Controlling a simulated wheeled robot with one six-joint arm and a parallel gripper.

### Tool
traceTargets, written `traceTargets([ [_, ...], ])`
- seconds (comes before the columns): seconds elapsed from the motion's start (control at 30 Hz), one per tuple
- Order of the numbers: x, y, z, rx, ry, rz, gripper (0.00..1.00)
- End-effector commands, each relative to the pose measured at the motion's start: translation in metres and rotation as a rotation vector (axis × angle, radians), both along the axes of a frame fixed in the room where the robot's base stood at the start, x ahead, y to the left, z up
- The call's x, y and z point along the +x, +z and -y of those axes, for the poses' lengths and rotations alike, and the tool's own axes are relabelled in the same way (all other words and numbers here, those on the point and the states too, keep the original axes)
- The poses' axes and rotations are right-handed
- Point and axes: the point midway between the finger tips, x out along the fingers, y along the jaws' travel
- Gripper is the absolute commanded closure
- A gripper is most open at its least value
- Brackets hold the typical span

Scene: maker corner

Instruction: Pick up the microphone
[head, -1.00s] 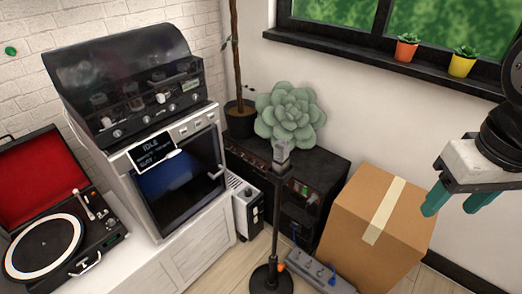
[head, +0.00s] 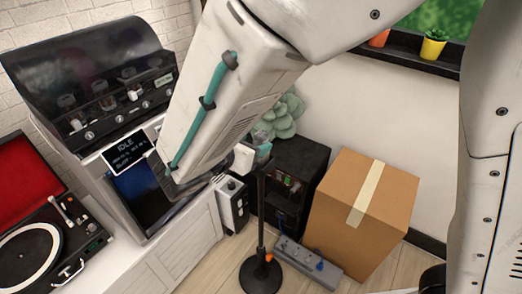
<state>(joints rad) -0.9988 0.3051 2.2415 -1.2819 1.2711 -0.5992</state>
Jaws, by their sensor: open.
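The microphone (head: 263,158) is at the top of an upright black stand with a round base on the floor, in the middle of the head view. My arm crosses in front of the scene and hides much of my gripper. The visible part of my gripper (head: 260,150) is right at the microphone, with its pale body just left of the microphone's head. It is open. I cannot tell whether the fingers are around the microphone or only beside it, or whether they touch it.
A cardboard box (head: 362,212) stands right of the stand, with a grey power strip (head: 308,263) on the floor between. A black cabinet (head: 304,165) with a green succulent is behind. A white cabinet (head: 188,250) and a record player (head: 50,240) are at left.

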Motion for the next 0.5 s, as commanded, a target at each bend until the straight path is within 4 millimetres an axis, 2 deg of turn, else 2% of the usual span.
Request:
traceTargets([
  [0.03,0.000,-0.004,-0.007,-0.019,0.028,-0.002,0.45],
  [0.13,0.006,-0.008,-0.008,-0.032,0.046,-0.002,0.45],
  [0.5,0.044,-0.028,0.016,-0.032,0.041,-0.003,0.45],
])
